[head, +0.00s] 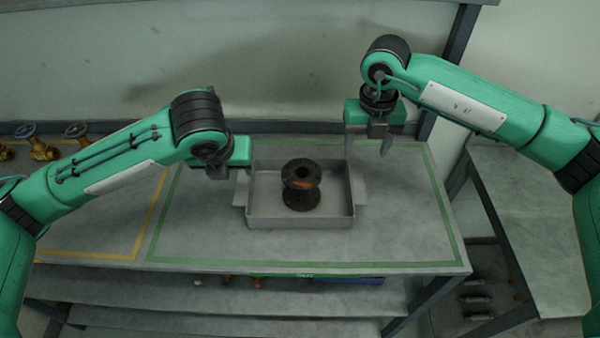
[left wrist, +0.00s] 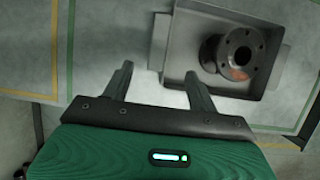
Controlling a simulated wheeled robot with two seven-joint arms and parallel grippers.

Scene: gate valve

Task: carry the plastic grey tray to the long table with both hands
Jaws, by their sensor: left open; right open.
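The grey tray (head: 262,215) stands on the table inside a green taped outline, with a small handle on its left and right sides. A dark, rusty flanged spool (head: 301,184) stands upright in it. My left gripper (head: 232,172) is open near the tray's left side, apart from the handle as far as I can tell. In the left wrist view my left gripper (left wrist: 158,80) has its two fingers spread with nothing between them, beside the tray (left wrist: 178,50). My right gripper (head: 366,145) is open and empty above the tray's back right corner.
The tabletop (head: 405,215) is clear around the tray. Yellow tape marks an area at left, where brass valves (head: 40,148) with coloured handwheels stand. A lower shelf (head: 230,292) runs underneath. Another grey table (head: 545,230) stands at right, with dark parts (head: 477,300) low beside it.

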